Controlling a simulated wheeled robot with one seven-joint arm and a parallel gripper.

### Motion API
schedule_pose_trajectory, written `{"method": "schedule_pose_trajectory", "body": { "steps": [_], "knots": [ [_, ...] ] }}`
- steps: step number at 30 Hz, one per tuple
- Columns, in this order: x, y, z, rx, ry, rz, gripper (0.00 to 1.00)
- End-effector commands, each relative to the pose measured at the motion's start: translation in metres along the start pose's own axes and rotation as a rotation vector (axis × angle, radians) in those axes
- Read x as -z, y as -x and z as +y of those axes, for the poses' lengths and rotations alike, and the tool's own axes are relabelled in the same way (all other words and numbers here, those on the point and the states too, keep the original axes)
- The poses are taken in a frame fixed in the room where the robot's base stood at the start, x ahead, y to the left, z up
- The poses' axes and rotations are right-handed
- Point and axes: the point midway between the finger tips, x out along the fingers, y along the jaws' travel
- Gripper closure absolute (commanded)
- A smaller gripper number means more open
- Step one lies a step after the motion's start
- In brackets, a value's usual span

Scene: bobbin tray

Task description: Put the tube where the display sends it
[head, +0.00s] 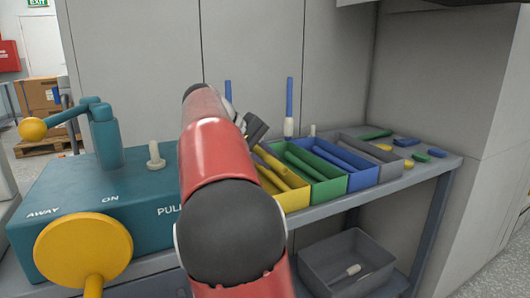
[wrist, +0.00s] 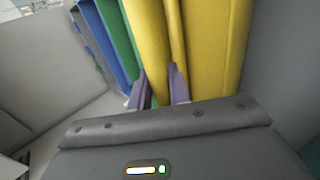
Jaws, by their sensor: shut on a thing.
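My gripper (head: 259,150) is over the yellow bin (head: 297,201) on the bench, fingers pointing down. In the wrist view its fingers (wrist: 160,78) are shut on a yellow tube (wrist: 150,38). Other yellow shapes lie right beside it, so where the held tube ends is hard to tell. Yellow tubes (head: 268,179) show in the bin in the head view. A small lit panel (wrist: 147,170) with a yellowish bar and a green mark shows at the bottom of the wrist view. No other display can be made out. My arm hides part of the bench.
Right of the yellow bin stand a green bin (head: 329,192), a blue bin (head: 364,179) and a grey bin (head: 391,170). Loose coloured pieces lie further right. Blue tubes (head: 289,97) stand upright behind. A teal machine (head: 70,190) with yellow handles is left; a grey tub (head: 340,282) is below.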

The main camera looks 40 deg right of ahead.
Motion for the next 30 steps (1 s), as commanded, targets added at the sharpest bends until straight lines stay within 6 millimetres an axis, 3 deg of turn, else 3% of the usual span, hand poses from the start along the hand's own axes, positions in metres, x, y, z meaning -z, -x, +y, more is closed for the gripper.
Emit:
{"method": "schedule_pose_trajectory", "body": {
  "steps": [10,11,16,25,30],
  "knots": [
    [0.000,-0.002,-0.002,0.000,0.000,0.001,1.00],
    [0.000,-0.002,-0.002,0.000,0.000,0.000,0.78],
    [0.000,-0.002,-0.002,0.000,0.000,0.000,0.56],
    [0.000,0.000,-0.002,0.000,0.001,0.001,0.56],
    [0.001,0.021,-0.001,-0.001,0.001,0.003,0.56]
  ]
}}
